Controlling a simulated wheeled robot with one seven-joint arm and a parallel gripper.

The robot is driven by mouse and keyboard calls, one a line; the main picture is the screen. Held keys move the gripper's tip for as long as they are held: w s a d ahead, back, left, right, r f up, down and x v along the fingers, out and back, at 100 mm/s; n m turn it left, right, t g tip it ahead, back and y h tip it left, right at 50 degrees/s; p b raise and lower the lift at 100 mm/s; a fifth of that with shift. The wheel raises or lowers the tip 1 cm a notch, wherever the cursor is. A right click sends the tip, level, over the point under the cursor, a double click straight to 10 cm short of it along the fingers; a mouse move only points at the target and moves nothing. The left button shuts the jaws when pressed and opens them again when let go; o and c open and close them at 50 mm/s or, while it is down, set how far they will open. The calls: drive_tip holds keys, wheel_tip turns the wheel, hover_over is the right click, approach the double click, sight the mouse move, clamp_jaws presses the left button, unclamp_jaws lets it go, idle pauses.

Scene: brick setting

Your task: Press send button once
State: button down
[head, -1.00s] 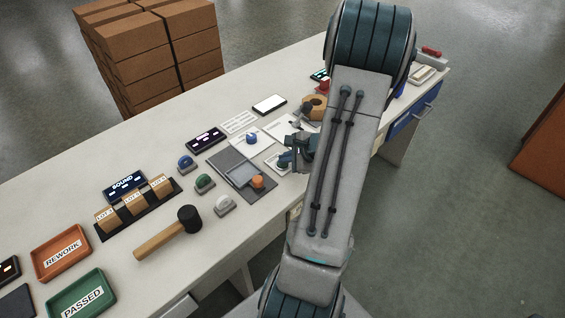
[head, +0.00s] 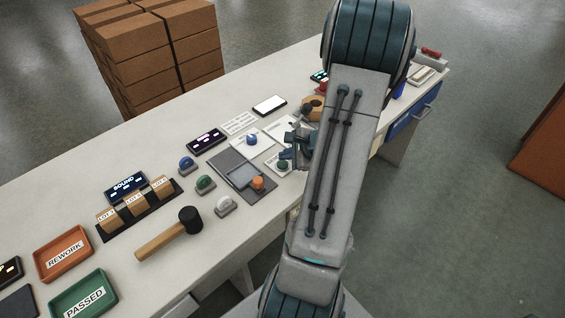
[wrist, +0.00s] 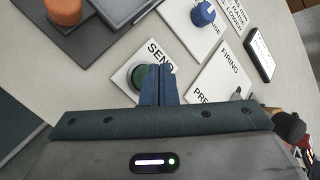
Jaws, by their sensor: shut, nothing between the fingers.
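The green send button (wrist: 138,78) sits on a small white plate marked SEND (wrist: 122,79). It shows in the wrist view just left of my fingertips, which hide its right part. In the head view the button (head: 282,166) is just below my gripper (head: 286,155). My gripper, also in the wrist view (wrist: 160,70), is shut with its blue fingers together and nothing between them. I cannot tell whether the fingertips touch the button.
A white plate with a blue knob (wrist: 203,14) and a plate marked FIRING (wrist: 222,72) lie beyond the send plate. A grey pad with an orange knob (head: 257,183) is to the left. A mallet (head: 170,232) lies farther left.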

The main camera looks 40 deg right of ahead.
sight(286, 164)
drive_tip(key=shift+r+p, duration=1.65)
drive_tip(key=shift+r, duration=0.9)
drive_tip(key=shift+f, duration=0.1)
drive_tip(key=a+r+n+g+y, duration=0.1)
drive_tip(key=a+r+n+g, duration=0.1)
drive_tip(key=a+r+n, duration=0.3)
drive_tip(key=s+a+r+n+g, duration=0.1)
drive_tip(key=a+n, duration=0.2)
drive_tip(key=a, duration=0.5)
drive_tip(key=a+r+n+g+y, duration=0.1)
drive_tip(key=a+r+n+g, duration=0.1)
drive_tip(key=a+r+n, duration=0.3)
drive_tip(key=s+a+r+n+g+h, duration=0.1)
drive_tip(key=s+a+r+n+h, duration=0.3)
drive_tip(key=s+a+n, duration=0.4)
drive_tip(key=shift+s+a+r+n+h+p, duration=0.35)
drive_tip(key=shift+s+r+n, duration=0.45)
drive_tip(key=shift+s+n, duration=0.65)
drive_tip(key=shift+s, duration=0.1)
